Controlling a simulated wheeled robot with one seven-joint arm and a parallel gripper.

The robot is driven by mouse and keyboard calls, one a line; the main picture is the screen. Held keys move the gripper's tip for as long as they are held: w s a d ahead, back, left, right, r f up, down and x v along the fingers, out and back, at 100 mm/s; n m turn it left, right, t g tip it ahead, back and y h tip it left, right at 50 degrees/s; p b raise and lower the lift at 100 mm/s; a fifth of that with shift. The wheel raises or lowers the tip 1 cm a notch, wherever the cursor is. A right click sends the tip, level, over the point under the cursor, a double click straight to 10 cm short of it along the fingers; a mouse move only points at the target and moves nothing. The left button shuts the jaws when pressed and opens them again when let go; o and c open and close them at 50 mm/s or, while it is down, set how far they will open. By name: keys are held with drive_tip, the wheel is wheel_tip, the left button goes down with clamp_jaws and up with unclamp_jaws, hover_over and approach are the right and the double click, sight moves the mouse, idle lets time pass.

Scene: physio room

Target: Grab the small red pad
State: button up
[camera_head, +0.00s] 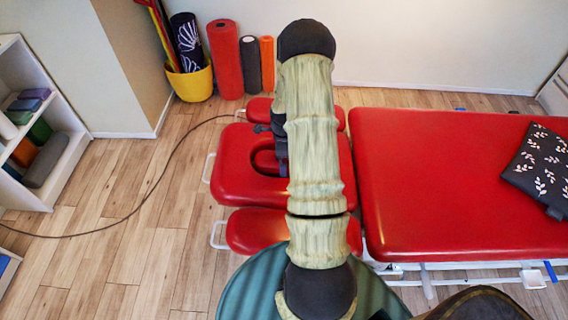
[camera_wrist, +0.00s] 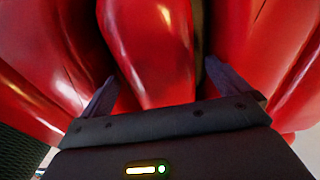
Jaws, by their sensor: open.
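In the head view, small red pads sit at the left end of the red treatment table: an upper narrow pad (camera_head: 258,110) and a lower pad (camera_head: 250,232). Between them is a larger red headrest (camera_head: 235,170) with an oval hole. My arm covers parts of all three. In the wrist view, a rounded red pad (camera_wrist: 152,50) lies between the two spread fingers of my gripper (camera_wrist: 160,88), with a gap on each side. Which pad this is cannot be told for sure. In the head view, my gripper is mostly hidden behind my arm.
The red treatment table (camera_head: 450,190) fills the right side, with a dark leaf-patterned cushion (camera_head: 540,165) on it. Red, black and orange rolls and a yellow bucket (camera_head: 190,83) stand at the back wall. A shelf (camera_head: 35,125) is at left. A cable (camera_head: 150,180) crosses open wooden floor.

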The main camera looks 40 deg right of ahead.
drive_tip(key=c, duration=1.1)
drive_tip(key=shift+c, duration=0.2)
drive_tip(key=shift+r, duration=0.15)
wheel_tip(320, 180, up, 10)
